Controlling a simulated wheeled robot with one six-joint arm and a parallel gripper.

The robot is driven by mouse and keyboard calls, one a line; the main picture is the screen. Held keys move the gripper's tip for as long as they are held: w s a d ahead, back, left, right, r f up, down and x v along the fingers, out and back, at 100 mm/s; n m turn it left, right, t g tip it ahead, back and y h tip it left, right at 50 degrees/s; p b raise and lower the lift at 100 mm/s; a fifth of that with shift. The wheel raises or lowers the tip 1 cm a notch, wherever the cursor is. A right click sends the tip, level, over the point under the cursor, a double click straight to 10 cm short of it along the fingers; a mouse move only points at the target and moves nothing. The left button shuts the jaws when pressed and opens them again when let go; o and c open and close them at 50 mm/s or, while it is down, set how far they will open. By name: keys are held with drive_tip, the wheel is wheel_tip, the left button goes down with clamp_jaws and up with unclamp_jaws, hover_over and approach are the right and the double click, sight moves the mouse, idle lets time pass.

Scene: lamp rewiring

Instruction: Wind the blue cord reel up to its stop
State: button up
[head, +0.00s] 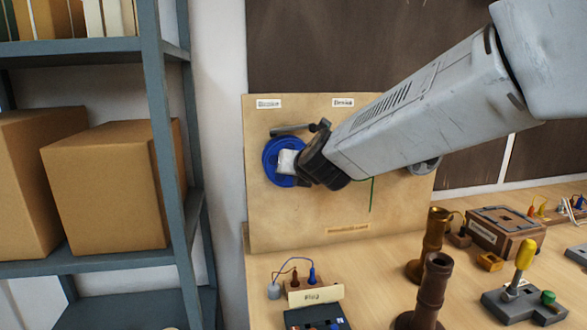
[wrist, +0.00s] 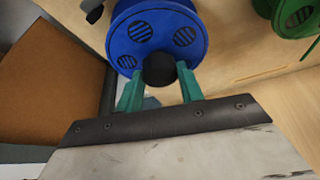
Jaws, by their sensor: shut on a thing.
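The blue cord reel (head: 270,163) is mounted on the left part of an upright tan board (head: 300,220). It also shows in the wrist view (wrist: 130,45), with dark slotted round openings in its face. My gripper (wrist: 160,76) has its teal fingers on either side of a black knob (wrist: 159,67) at the reel's lower edge, and is shut on it. In the head view my gripper (head: 292,166) covers the right part of the reel. The reel's stop cannot be made out.
A green reel (wrist: 295,18) sits to the right of the blue one; my arm mostly hides it in the head view. A green cord (head: 372,195) hangs there. Brown posts (head: 432,245) and a plug block (head: 315,295) stand on the bench below. A shelf (head: 170,130) with boxes is at left.

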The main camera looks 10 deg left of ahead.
drive_tip(key=shift+f, duration=0.1)
idle(0.3)
drive_tip(key=o, duration=1)
drive_tip(key=v, duration=0.8)
drive_tip(key=shift+a, duration=0.1)
